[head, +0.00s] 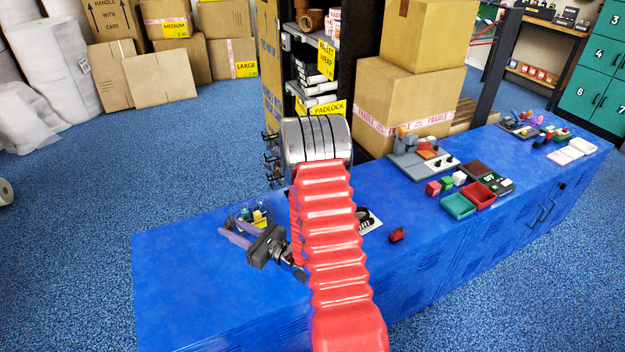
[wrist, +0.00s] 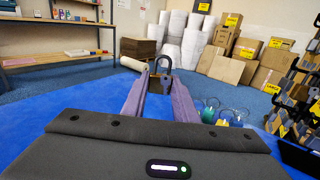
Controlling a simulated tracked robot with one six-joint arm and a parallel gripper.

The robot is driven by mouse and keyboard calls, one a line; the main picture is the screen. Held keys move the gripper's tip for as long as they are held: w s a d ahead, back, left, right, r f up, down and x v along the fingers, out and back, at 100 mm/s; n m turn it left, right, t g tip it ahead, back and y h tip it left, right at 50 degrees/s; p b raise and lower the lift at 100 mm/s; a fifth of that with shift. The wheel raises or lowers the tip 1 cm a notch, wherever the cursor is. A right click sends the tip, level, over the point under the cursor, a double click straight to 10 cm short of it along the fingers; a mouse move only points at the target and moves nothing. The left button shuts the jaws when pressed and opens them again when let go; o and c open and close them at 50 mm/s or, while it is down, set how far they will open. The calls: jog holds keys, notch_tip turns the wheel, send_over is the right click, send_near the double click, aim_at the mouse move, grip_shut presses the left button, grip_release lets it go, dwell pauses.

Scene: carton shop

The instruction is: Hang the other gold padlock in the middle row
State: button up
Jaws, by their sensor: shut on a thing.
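My gripper (wrist: 160,86) is shut on a padlock (wrist: 160,84), seen between the purple fingertips in the wrist view. Its grey shackle stands up above the fingers; its body looks dark, with its colour hard to tell. In the head view my gripper (head: 233,233) is above the left part of the blue bench, and the padlock is too small to make out. A dark rack (wrist: 296,112) with several padlocks on it, some gold-looking, stands at the right edge of the wrist view. In the head view my arm covers most of that area, so its rows cannot be read.
The blue bench top (head: 185,262) is clear at its left front. Small coloured items in clear loops (wrist: 222,115) lie right of the fingers. Cartons (head: 410,105) are stacked behind.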

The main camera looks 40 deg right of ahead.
jog(key=d+r+m+h, duration=0.1)
jog(key=d+m+h, duration=0.1)
jog(key=d, duration=1.2)
jog(key=s+d+r+m+t+h, duration=0.1)
jog(key=d+h, duration=0.3)
jog(key=d, duration=1)
jog(key=shift+s+d+r+m, duration=0.25)
jog(key=shift+d+r+m, duration=0.15)
jog(key=shift+r, duration=0.1)
jog(key=shift+w, duration=0.25)
jog(key=w+d+f, duration=0.1)
jog(key=w+d, duration=0.1)
jog(key=w, duration=0.6)
jog(key=shift+d+f, duration=0.15)
jog(key=shift+d, duration=0.1)
jog(key=shift+w, duration=0.15)
